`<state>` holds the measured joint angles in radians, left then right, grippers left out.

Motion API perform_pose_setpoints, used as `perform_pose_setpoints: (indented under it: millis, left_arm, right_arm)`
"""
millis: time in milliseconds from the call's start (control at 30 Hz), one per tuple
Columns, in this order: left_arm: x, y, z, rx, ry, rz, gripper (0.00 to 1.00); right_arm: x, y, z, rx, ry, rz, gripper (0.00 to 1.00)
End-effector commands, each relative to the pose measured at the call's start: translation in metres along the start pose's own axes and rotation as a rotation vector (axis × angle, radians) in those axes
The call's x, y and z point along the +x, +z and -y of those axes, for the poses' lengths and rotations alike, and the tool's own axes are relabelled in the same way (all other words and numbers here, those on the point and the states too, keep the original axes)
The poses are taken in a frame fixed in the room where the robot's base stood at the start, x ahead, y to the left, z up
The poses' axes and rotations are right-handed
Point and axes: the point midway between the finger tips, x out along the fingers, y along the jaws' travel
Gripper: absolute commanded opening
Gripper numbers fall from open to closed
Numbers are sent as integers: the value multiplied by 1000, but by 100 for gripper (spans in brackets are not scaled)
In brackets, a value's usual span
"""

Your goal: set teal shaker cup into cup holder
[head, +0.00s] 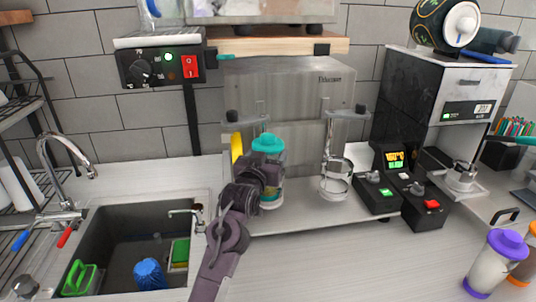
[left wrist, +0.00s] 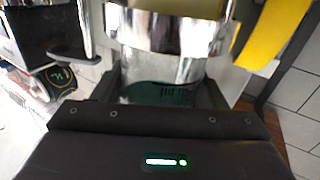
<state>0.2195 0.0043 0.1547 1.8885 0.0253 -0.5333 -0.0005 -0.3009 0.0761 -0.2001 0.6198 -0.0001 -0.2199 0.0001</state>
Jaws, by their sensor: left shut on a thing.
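The teal shaker cup has a teal lid (head: 268,144) and a clear body. It stands upright at the left station of the steel machine (head: 308,88). My left gripper (head: 262,182) is shut on the cup from the front and hides much of its body. In the left wrist view the gripper (left wrist: 165,92) has its fingers on both sides of the clear, teal-tinted cup (left wrist: 160,94). A shiny metal ring (left wrist: 165,36) of the cup holder shows right by the cup; whether the cup is fully seated in it I cannot tell. My right gripper is not in view.
A second, empty-looking holder (head: 336,178) stands to the right. A yellow object (head: 237,148) is just left of the cup. A sink (head: 125,245) lies at left, control boxes (head: 378,193) at right. A purple-lidded cup (head: 496,262) stands at front right. The front counter is mostly clear.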

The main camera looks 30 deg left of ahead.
Motion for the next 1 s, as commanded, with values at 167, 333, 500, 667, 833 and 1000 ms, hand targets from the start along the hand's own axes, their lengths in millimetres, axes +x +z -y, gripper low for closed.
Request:
perform_pose_setpoints:
  millis: [167, 333, 500, 667, 833, 1000]
  left_arm:
    - [0, 3, 0, 0, 0, 1, 78]
    - [0, 2, 0, 0, 0, 1, 88]
    - [0, 2, 0, 0, 0, 0, 88]
    - [-5, -3, 0, 1, 0, 2, 88]
    - [-36, -4, 0, 0, 0, 4, 88]
    - [-73, -2, -1, 0, 1, 4, 88]
  right_arm:
    - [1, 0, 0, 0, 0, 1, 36]
    - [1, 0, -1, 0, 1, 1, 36]
    - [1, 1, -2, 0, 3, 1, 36]
    - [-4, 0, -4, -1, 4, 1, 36]
    - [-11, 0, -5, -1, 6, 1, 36]
    - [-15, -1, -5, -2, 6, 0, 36]
